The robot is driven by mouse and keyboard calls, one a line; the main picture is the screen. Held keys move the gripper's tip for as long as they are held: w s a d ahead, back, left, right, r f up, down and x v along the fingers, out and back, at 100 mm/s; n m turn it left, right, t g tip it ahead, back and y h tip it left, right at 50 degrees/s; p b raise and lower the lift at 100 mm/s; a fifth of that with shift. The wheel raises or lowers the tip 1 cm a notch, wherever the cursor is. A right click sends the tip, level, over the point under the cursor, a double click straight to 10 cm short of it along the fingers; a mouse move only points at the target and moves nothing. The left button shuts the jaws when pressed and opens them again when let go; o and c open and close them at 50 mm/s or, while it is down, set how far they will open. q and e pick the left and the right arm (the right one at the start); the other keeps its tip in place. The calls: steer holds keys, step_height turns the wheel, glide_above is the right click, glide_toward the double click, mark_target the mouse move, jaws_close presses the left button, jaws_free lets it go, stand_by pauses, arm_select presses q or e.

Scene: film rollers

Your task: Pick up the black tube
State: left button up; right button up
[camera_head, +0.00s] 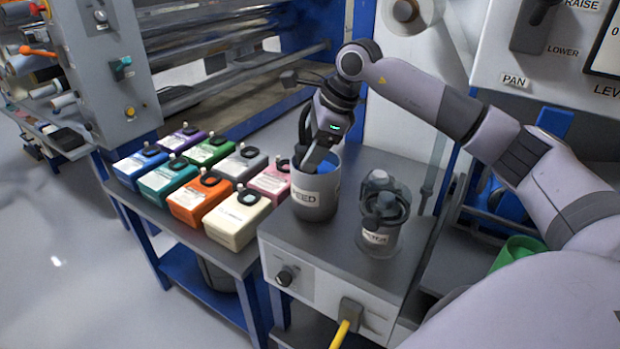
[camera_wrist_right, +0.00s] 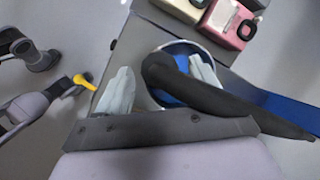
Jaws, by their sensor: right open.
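The black tube (camera_head: 304,124) rises out of the grey bucket labelled FEED (camera_head: 315,203), which has blue inside. In the right wrist view the tube (camera_wrist_right: 225,98) curves from the bucket mouth across the right finger toward the lower right. My right gripper (camera_head: 318,158) is open at the bucket's mouth, its fingers pointing down. In the right wrist view its two pale fingers (camera_wrist_right: 160,88) are spread apart, with the tube's upper bend beside the right finger. Whether the tube touches that finger I cannot tell. My left gripper is not in view.
Several coloured jugs, including an orange one (camera_head: 199,203) and a cream one (camera_head: 237,222), crowd the table left of the bucket. A clear lidded container (camera_head: 381,222) stands to its right.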

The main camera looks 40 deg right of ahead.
steer(key=shift+x, duration=0.9)
steer(key=c, duration=1)
steer(key=shift+r, duration=0.1)
steer(key=shift+w+r, duration=0.1)
steer(key=shift+r, duration=0.05)
